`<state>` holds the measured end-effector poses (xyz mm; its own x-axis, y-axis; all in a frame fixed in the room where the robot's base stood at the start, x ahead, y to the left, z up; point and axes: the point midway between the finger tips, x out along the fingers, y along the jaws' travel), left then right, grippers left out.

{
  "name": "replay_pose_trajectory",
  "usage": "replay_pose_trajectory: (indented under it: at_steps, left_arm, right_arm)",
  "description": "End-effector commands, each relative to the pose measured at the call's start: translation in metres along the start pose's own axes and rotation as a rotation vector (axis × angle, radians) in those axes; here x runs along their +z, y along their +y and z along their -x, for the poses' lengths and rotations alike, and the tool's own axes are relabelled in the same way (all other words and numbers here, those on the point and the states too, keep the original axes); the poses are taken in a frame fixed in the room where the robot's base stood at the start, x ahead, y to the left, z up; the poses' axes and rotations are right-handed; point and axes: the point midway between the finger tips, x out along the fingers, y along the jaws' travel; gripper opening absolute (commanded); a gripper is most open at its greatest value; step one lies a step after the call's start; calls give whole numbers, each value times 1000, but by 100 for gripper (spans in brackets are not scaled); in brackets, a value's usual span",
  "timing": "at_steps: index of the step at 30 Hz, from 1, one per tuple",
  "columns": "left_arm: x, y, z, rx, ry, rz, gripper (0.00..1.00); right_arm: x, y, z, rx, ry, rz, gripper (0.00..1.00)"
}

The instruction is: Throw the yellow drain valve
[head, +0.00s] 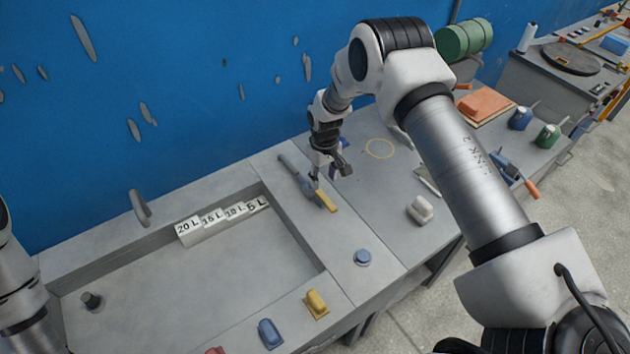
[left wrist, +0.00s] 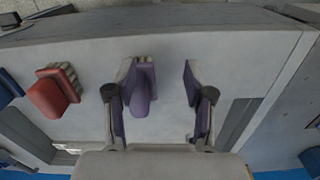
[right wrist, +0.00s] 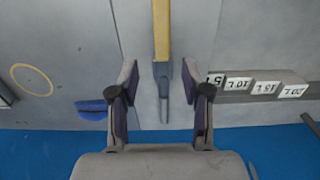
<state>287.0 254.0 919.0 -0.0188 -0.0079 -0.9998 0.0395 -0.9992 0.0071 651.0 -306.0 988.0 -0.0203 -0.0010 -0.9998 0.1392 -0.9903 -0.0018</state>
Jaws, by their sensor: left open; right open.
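The drain valve's long flat yellow handle (head: 326,202) lies on the bench ledge right of the basin, joined to a grey metal body (head: 293,172). My right gripper (head: 330,175) is open and empty just beside it in the head view. In the right wrist view the yellow handle (right wrist: 161,30) comes from the top edge, and its grey end lies between the open fingers (right wrist: 160,95); no contact shows. My left gripper (left wrist: 160,95) is open; a purple knob (left wrist: 142,92) lies between its fingers, close to the left one. Its fingers are outside the head view.
A recessed basin (head: 185,285) has volume labels (head: 222,217) on its far wall. Yellow (head: 316,302) and blue (head: 269,332) switches line its front ledge; a round blue button (head: 362,257) and pale block (head: 419,209) lie farther right. A blue wall (head: 180,90) stands behind.

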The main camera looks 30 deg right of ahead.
Motion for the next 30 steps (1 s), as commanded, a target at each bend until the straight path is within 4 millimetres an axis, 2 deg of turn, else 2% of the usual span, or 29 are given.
replay_pose_trajectory:
  at_steps: [5, 7, 12, 21, 23, 25, 26, 30]
  left_arm:
    - [2, 0, -3, 0, -4, 0, 53]
    - [2, 0, -18, 0, -4, 0, 53]
    - [1, 0, -30, 0, -3, 0, 53]
    - [1, 0, -30, 0, -2, 0, 53]
    - [1, 0, -30, 0, -3, 0, 53]
    - [1, 0, -30, 0, -3, 0, 53]
    - [1, 0, -30, 0, -3, 0, 53]
    - [1, 0, -30, 0, -2, 0, 53]
  right_arm:
    - [3, 0, -28, 0, -4, 0, 48]
    - [2, 0, -48, 0, -3, 0, 48]
    - [1, 0, -73, 0, -1, -1, 48]
    - [1, 0, -76, 0, -1, -1, 48]
    - [1, 0, -76, 0, -1, -1, 30]
    - [1, 0, -76, 0, -1, -1, 5]
    - [1, 0, -76, 0, -1, -1, 0]
    - [1, 0, -76, 0, -2, -1, 0]
